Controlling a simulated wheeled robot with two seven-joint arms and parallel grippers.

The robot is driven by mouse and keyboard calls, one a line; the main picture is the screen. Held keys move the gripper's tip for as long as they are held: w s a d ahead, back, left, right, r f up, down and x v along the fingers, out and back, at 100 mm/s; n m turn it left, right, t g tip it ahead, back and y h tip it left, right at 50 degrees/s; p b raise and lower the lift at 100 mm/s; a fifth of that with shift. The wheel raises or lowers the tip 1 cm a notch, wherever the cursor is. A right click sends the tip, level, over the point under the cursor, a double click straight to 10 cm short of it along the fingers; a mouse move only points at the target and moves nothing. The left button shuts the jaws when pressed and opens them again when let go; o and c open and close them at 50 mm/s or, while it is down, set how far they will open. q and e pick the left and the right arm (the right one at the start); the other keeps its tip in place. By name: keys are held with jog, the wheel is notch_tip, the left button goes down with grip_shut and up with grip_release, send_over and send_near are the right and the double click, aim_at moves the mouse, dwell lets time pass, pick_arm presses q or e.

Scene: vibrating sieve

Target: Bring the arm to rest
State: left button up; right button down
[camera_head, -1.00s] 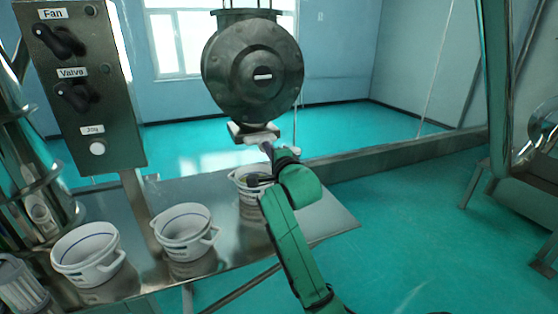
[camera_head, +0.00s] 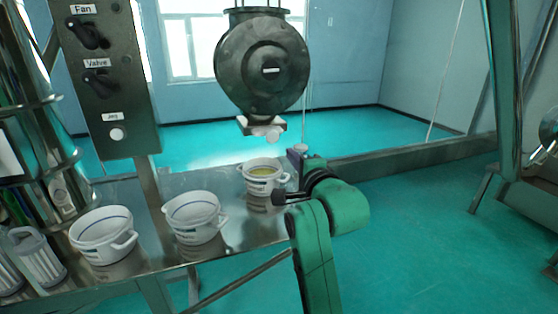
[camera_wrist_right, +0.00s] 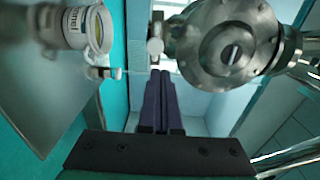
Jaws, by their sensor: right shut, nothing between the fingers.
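My right arm is green and comes in from the bottom of the head view. Its right gripper (camera_head: 297,156) is at the right end of the steel table, just right of a white pot (camera_head: 263,186) with yellowish contents. In the right wrist view the dark fingers (camera_wrist_right: 160,75) lie together with nothing between them. The pot also shows at the upper left of the wrist view (camera_wrist_right: 88,28), apart from the fingers. My left gripper is not in view.
A round dark metal valve body (camera_head: 262,62) hangs above the pot. Two more white pots (camera_head: 103,237) (camera_head: 194,217) stand on the steel table (camera_head: 152,268). A control panel (camera_head: 103,75) with Fan and Valve switches stands at left.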

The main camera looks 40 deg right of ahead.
jog(key=s+a+f+n+g+y, duration=0.2)
jog(key=a+f+n+g, duration=0.3)
jog(key=f, duration=0.6)
jog(key=s+a+f+n+g+y, duration=0.1)
jog(key=a+f+n+y, duration=0.15)
jog(key=f+n, duration=0.65)
jog(key=s+a+f+n+g+y, duration=0.1)
jog(key=s+a+f+n+g, duration=0.35)
jog(key=s+f, duration=0.35)
jog(key=s+a+f+n+g+y, duration=0.1)
jog(key=s+a+f+n+g, duration=0.2)
jog(key=s+f+n, duration=0.5)
notch_tip(320, 180, down, 24)
jog(key=m+g, duration=0.1)
jog(key=m, duration=0.1)
jog(key=s+d+f+g, duration=0.1)
jog(key=s+d+f, duration=0.2)
jog(key=s+f, duration=1.1)
jog(key=s, duration=0.3)
jog(key=shift+s+h, duration=0.1)
jog(key=shift+h, duration=0.15)
